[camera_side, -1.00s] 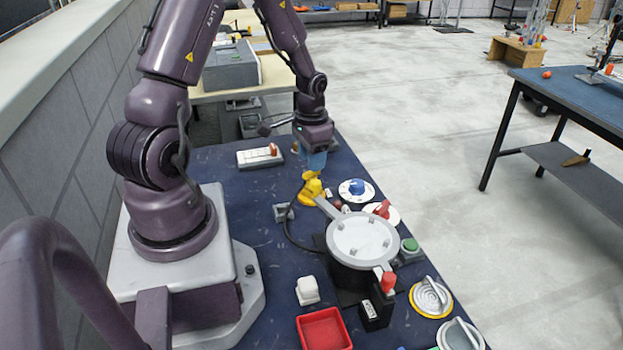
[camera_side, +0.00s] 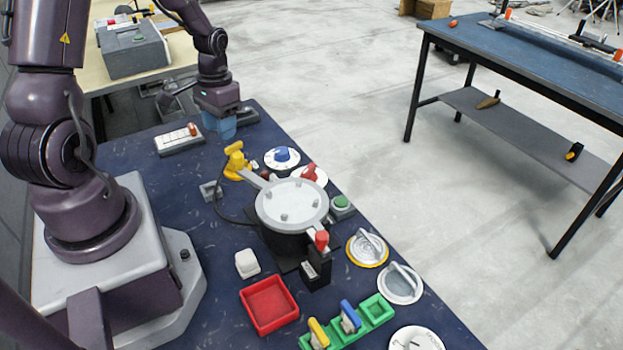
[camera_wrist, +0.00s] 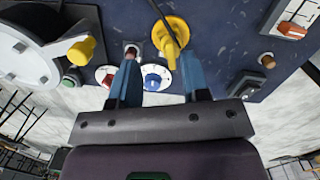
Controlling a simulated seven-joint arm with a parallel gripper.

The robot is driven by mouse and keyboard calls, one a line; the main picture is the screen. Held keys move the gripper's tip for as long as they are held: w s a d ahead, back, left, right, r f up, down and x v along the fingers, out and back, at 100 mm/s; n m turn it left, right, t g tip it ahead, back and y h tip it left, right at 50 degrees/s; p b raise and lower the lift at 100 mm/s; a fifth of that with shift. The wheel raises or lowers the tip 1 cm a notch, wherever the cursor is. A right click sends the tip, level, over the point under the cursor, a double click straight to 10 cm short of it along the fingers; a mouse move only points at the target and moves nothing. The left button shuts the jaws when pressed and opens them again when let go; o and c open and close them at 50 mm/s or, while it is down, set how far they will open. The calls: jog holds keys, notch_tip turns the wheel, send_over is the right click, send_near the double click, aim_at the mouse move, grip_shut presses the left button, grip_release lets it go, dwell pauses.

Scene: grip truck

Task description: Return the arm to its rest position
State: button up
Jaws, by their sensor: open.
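My gripper (camera_side: 222,128) hangs over the far end of the blue work table (camera_side: 135,155), behind the yellow part (camera_side: 236,163) and apart from it. In the wrist view my gripper (camera_wrist: 157,62) shows two blue fingers spread apart with nothing held between them. The yellow part (camera_wrist: 170,35) stands beyond the fingertips there, upright on a round yellow base. A blue knob on a white dial (camera_side: 282,157) lies right of it; the dial also shows in the wrist view (camera_wrist: 155,79). The arm is bent, with its forearm reaching down to the gripper.
A round grey-lidded device (camera_side: 292,202) with a red-tipped handle stands mid-table. A white switch box (camera_side: 180,139) is near the gripper. A red tray (camera_side: 269,304) and green blocks (camera_side: 376,308) are in front. Another table (camera_side: 520,70) stands right, across open floor.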

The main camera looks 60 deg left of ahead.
jog(key=s+d+r+m+t, duration=0.1)
jog(key=s+d+r+t, duration=0.1)
jog(key=d+r, duration=0.8)
jog(key=s+d+r+m+t, duration=0.2)
jog(key=s+d+r+t, duration=0.1)
jog(key=d+r, duration=0.7)
notch_tip(320, 180, up, 2)
jog(key=shift+s+r+t+y, duration=0.15)
jog(key=shift+r+t+y, duration=0.15)
jog(key=shift+t, duration=0.5)
jog(key=shift+c, duration=0.2)
